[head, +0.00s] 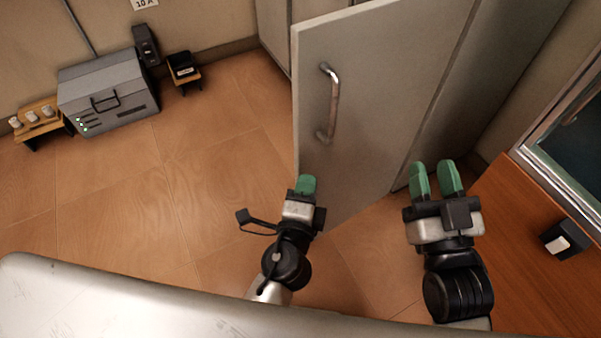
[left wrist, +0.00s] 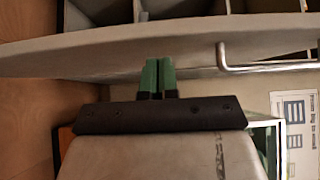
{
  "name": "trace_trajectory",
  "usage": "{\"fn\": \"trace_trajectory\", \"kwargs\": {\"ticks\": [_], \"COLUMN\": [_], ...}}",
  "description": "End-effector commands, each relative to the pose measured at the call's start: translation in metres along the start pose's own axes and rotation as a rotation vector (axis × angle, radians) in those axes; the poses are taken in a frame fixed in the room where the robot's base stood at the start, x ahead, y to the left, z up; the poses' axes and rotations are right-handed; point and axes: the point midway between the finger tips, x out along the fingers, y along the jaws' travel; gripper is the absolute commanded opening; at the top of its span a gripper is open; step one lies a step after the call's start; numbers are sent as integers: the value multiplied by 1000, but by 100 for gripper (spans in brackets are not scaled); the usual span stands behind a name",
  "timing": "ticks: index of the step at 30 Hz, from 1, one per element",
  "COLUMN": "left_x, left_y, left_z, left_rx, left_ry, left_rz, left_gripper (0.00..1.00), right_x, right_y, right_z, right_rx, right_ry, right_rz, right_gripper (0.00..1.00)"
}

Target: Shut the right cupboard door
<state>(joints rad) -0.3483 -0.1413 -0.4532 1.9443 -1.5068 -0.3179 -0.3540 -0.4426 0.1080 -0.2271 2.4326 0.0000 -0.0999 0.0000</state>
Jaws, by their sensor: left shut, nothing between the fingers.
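The grey cupboard door (head: 375,95) stands open in the middle of the head view, its metal handle (head: 331,103) on the face toward me. In the left wrist view the door (left wrist: 110,50) runs across the picture, with the handle (left wrist: 268,66) to the right of the fingers. My left gripper (head: 306,185) is shut and empty, its green fingertips at the door's free edge in the head view. The fingertips (left wrist: 159,75) overlap the door in the wrist view; I cannot tell whether they touch it. My right gripper (head: 437,180) is open and empty, right of the door.
Open shelf compartments (left wrist: 190,8) show beyond the door. A wooden surface with a framed panel (head: 575,125) is at the right, with a small black box (head: 565,240). A grey machine (head: 105,95) stands at the left wall. The tiled floor (head: 190,190) left of the door is clear.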

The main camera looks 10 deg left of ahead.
Motion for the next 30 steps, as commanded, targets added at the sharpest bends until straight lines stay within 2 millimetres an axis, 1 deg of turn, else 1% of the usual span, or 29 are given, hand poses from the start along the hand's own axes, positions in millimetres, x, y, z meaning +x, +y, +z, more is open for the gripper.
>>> {"fn": "trace_trajectory", "kwargs": {"ticks": [3,9,25,30], "left_x": [8,14,17,26], "left_y": [-1,0,-1,-2], "left_z": [8,14,18,28], "left_rx": [1,0,1,4], "left_ry": [1,1,8,39], "left_rz": [-1,-1,-1,-3], "left_gripper": [0,0,0,0], "right_x": [-1,-3,-4,-10], "right_y": [2,3,4,7], "right_z": [8,18,21,34], "right_rx": [-2,-4,-5,-8], "right_ry": [-81,-148,-181,-305], "right_rz": [4,8,9,16], "right_gripper": [36,36,36,36]}}
